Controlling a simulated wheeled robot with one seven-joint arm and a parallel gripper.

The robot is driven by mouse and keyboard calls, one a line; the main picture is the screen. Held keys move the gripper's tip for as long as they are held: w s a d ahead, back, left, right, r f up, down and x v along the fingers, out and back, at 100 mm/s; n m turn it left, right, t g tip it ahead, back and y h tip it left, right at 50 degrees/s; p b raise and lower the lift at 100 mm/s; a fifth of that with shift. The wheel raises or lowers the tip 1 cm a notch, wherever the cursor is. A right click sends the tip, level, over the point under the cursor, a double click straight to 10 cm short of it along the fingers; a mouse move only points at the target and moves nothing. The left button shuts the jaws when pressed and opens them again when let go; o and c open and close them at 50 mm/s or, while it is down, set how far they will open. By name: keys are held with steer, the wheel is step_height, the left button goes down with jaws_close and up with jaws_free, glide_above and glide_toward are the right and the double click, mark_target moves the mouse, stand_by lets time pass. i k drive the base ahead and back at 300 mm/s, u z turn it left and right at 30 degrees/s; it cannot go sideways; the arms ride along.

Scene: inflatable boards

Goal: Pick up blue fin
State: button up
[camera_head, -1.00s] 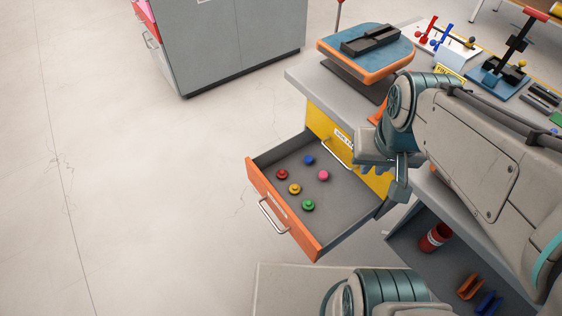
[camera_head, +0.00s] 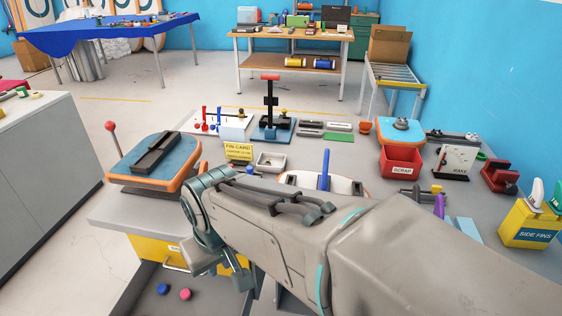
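An upright blue fin-like piece (camera_head: 324,170) stands on a white board with an orange edge (camera_head: 345,185), just behind my forearm; its lower part is partly hidden. My gripper (camera_head: 243,282) hangs at the lower left end of my arm, over the front edge of the bench near the drawers, well apart from the blue piece. Its fingers are partly hidden, and I cannot tell how far apart they are. A yellow box labelled SIDE FINS (camera_head: 530,226) at the right holds white fins (camera_head: 537,193).
My arm covers the bench middle.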

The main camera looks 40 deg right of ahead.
mark_target(323, 184)
steer(key=z, duration=0.6)
steer(key=i, duration=0.3)
steer(key=z, duration=1)
